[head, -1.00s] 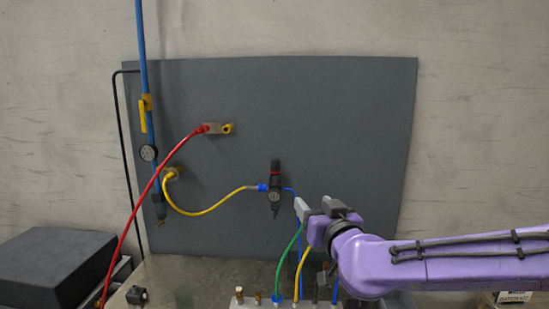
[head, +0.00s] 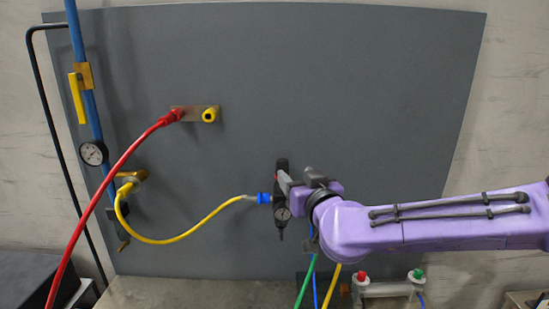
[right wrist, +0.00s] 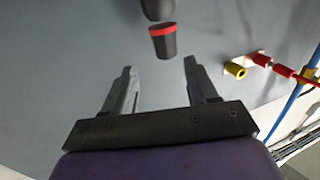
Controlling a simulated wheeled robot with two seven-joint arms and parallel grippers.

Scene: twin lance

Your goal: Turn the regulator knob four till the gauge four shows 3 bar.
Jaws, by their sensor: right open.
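A black regulator (head: 281,200) hangs on the grey panel, with the yellow hose joining its left side at a blue fitting. Its dark knob (head: 281,165) is at the top and is partly covered by my gripper in the head view. A small round gauge (head: 283,214) sits on its lower front; its needle is too small to read. My right gripper (head: 298,178) is open beside the knob, at its right. In the right wrist view the knob (right wrist: 164,42), with a red ring, is just beyond the open fingertips (right wrist: 159,67), not between them. My left gripper is not in view.
A blue pipe (head: 91,115) with a yellow lever and a larger gauge (head: 93,153) runs down the left. A red hose (head: 110,190) and a yellow hose (head: 185,236) cross the panel's left. Green and yellow hoses hang below my right gripper.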

